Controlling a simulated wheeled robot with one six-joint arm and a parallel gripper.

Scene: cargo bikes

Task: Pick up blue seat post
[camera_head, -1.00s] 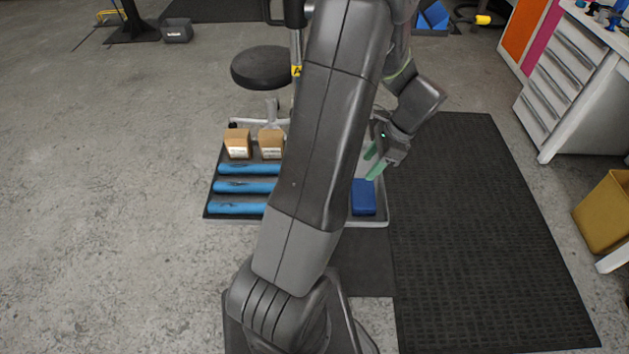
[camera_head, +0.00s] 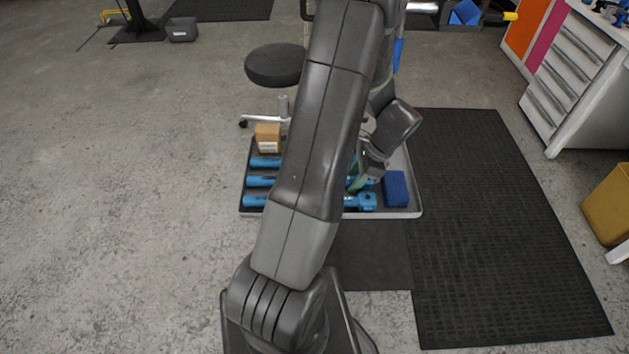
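Several blue seat posts lie side by side across a shallow grey tray (camera_head: 405,213). Left ends show for the far post (camera_head: 265,162), the middle post (camera_head: 261,181) and the near post (camera_head: 255,201). The near post's clamp head shows right of my arm, and my arm hides their middles. My gripper (camera_head: 356,180), with green fingers, points down and left over the right ends of the posts. The fingers look apart, with nothing visibly held; contact with a post cannot be told.
A dark blue block (camera_head: 396,189) lies in the tray right of my gripper. A cardboard box (camera_head: 267,137) stands in its back left. A round black stool (camera_head: 275,65) is behind. Black matting (camera_head: 480,220) and open floor lie around.

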